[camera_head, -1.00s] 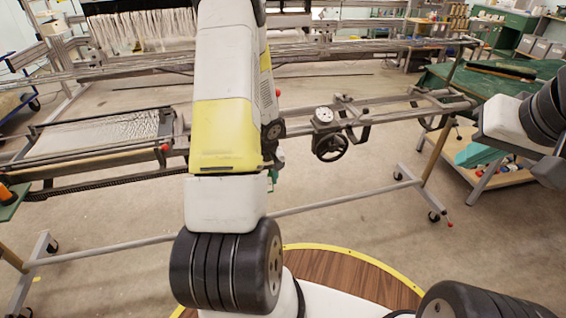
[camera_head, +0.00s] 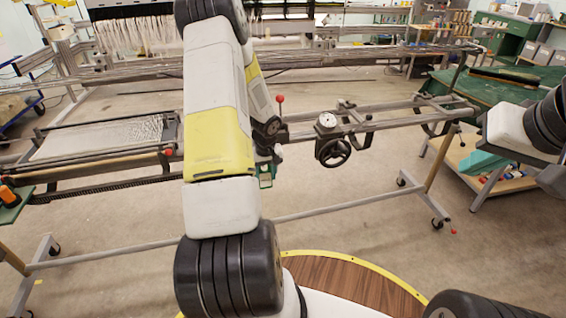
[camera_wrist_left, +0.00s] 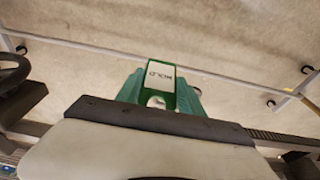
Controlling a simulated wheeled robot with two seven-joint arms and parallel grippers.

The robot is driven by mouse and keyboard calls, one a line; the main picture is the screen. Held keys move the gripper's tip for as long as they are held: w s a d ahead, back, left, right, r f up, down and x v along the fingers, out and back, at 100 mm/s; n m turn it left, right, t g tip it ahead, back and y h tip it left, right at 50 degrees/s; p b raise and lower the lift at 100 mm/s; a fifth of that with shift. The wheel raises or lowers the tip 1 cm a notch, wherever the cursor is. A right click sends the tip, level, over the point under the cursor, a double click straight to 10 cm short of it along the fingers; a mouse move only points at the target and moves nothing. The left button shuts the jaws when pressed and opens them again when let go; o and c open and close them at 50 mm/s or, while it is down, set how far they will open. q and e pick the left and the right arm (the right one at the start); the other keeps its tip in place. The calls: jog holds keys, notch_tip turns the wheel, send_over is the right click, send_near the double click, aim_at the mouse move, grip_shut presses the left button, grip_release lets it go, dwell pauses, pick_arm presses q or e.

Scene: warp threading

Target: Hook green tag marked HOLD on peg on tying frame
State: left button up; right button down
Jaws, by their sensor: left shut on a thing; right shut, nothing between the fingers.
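The green tag (camera_wrist_left: 161,74) shows in the left wrist view with a white label reading HOLD. My left gripper (camera_wrist_left: 160,99) is shut on it, with green fingers on either side. In the head view my left gripper (camera_head: 265,170) shows only as a small green part beside my forearm, in front of the frame's rail. The tying frame (camera_head: 385,127) is a long metal stand on castors across the middle. I cannot make out the peg; my left arm hides part of the frame. My right gripper's fingers are out of view.
A handwheel (camera_head: 333,152) with a dial sits on the frame right of my left gripper. A red-knobbed lever (camera_head: 279,100) stands close behind my left arm. A green-topped table (camera_head: 500,90) is at the right. The floor below the frame is clear.

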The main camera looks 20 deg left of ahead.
pick_arm(q)
jog(key=shift+w+a+f, duration=0.35)
jog(key=shift+w+a, duration=0.2)
jog(key=shift+w, duration=0.15)
jog(key=shift+w+a+f, duration=0.3)
jog(key=shift+w+a, duration=0.2)
jog(key=shift+w, duration=0.2)
jog(key=shift+w+a, duration=0.1)
jog(key=o, duration=1.4)
jog(key=shift+a+r, duration=0.1)
